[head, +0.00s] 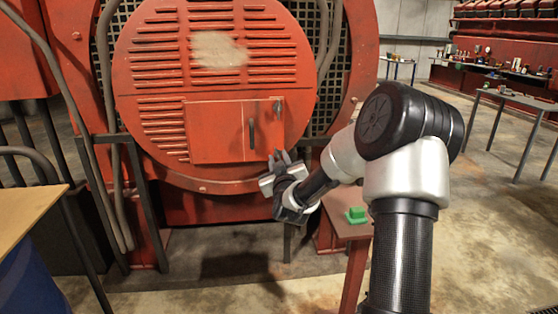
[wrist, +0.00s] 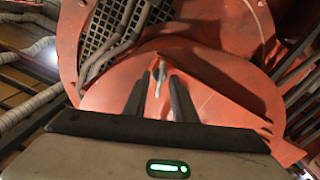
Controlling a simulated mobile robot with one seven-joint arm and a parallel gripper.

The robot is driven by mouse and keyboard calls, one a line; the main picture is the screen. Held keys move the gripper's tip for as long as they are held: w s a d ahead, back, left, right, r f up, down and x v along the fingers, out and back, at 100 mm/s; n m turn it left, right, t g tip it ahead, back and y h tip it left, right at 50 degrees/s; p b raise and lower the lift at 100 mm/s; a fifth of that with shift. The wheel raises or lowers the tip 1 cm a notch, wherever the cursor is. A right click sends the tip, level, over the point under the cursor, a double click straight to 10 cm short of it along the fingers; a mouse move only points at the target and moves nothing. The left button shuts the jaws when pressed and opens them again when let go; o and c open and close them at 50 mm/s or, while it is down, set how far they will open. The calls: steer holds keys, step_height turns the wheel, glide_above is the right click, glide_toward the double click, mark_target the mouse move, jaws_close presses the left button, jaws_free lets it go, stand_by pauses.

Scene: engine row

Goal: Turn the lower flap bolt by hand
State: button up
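The red flap (head: 225,132) is set in the round slatted cover of the engine and is closed. It has a black handle (head: 251,133) and a small grey bolt (head: 277,106) at its upper right corner. My gripper (head: 283,157) is by the flap's lower right corner, where it hides any lower bolt from the head view. In the wrist view my gripper (wrist: 157,82) is open, its two dark fingers apart. A thin pale metal bolt (wrist: 159,74) shows in the gap between them. I cannot tell whether the fingers touch it.
A small red-legged table (head: 350,229) with a green block (head: 356,215) stands below my arm. Grey pipes (head: 98,150) and dark posts flank the cover at left. A wooden board (head: 25,215) is at the left edge. Open floor lies at right.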

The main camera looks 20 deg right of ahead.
jaws_close()
steer(key=m+b, duration=0.4)
steer(key=b, duration=0.1)
steer(key=shift+m, duration=0.3)
jaws_free()
